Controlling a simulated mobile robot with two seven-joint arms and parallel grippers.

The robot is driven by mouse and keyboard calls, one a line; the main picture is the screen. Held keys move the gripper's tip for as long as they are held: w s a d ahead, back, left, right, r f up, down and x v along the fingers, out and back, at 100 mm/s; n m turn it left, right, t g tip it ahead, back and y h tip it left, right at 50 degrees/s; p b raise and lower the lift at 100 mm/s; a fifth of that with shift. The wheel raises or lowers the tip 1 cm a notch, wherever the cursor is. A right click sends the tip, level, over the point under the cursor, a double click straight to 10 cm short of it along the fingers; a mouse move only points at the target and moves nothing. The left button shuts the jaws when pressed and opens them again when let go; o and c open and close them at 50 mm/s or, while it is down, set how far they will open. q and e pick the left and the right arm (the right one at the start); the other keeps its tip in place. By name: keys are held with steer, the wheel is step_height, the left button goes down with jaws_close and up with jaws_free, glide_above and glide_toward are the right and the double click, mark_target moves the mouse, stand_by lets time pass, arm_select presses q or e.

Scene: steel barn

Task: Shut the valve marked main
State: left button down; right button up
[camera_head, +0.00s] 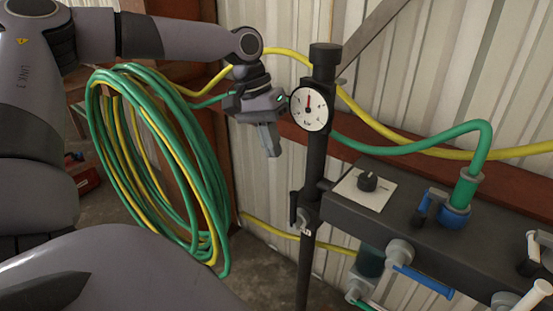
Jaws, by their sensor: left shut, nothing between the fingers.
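My left gripper (271,152) is shut and empty, hanging fingers down beside the dark standpipe (316,160), just left of the pressure gauge (309,109). A small valve with a dark lever (293,210) sits lower on the standpipe. White-handled valves (534,298) show at the right edge. No marking reading main is legible. My right gripper is out of view.
A coil of green and yellow hose (150,165) hangs at left, close to my left arm. A green hose (420,145) and a yellow hose (500,152) cross the corrugated wall behind the standpipe. A red toolbox (85,176) lies at far left.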

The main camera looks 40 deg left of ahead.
arm_select(q)
glide_toward(295, 210)
steer(key=f, duration=0.2)
steer(key=shift+w+a+f, duration=0.25)
steer(key=shift+a+f, duration=0.05)
steer(key=shift+f, duration=0.1)
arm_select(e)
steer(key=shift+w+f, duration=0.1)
